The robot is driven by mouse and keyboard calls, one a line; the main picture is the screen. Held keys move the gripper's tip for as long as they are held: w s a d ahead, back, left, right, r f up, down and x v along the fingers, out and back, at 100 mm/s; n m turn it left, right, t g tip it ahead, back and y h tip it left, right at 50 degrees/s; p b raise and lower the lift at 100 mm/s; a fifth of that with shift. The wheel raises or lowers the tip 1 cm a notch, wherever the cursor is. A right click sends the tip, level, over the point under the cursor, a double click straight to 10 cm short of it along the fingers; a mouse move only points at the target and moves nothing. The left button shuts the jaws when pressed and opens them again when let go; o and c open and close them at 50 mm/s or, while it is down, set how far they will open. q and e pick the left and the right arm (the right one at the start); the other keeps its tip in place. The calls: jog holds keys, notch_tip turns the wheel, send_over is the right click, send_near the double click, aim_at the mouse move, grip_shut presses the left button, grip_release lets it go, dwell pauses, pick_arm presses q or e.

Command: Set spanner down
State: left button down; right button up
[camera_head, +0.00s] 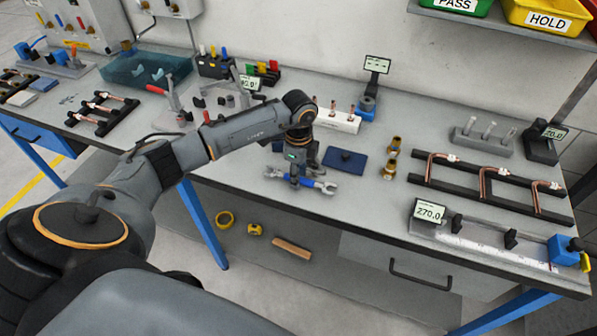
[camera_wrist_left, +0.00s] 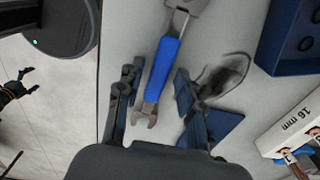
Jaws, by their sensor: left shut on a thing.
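The spanner (camera_head: 328,188) has a blue grip and grey open-jaw ends. It lies low over the front part of the bench top (camera_head: 350,210); I cannot tell whether it touches the surface. My left gripper (camera_head: 296,181) points down and is shut on the spanner's blue grip. In the left wrist view the spanner (camera_wrist_left: 162,70) runs lengthwise between the fingers of my left gripper (camera_wrist_left: 155,90). At the left edge of that view is a small dark gripper-like shape (camera_wrist_left: 18,85), apparently my right gripper; its opening is unclear.
A dark blue pad (camera_head: 345,160) lies just behind the spanner. Brass fittings (camera_head: 391,160) stand right of the pad. A black rack with copper tubes (camera_head: 485,185) and a measuring fixture reading 270.0 (camera_head: 430,211) occupy the right. Bare bench lies right of the spanner.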

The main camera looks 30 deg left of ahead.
pick_arm(q)
jog(key=shift+a+f, duration=0.1)
jog(key=shift+f, duration=0.15)
jog(key=c, duration=0.8)
grip_release()
jog(key=shift+c, duration=0.2)
jog(key=shift+r, duration=0.2)
notch_tip(320, 180, up, 12)
jog(key=b, duration=0.2)
jog(key=shift+b, duration=0.35)
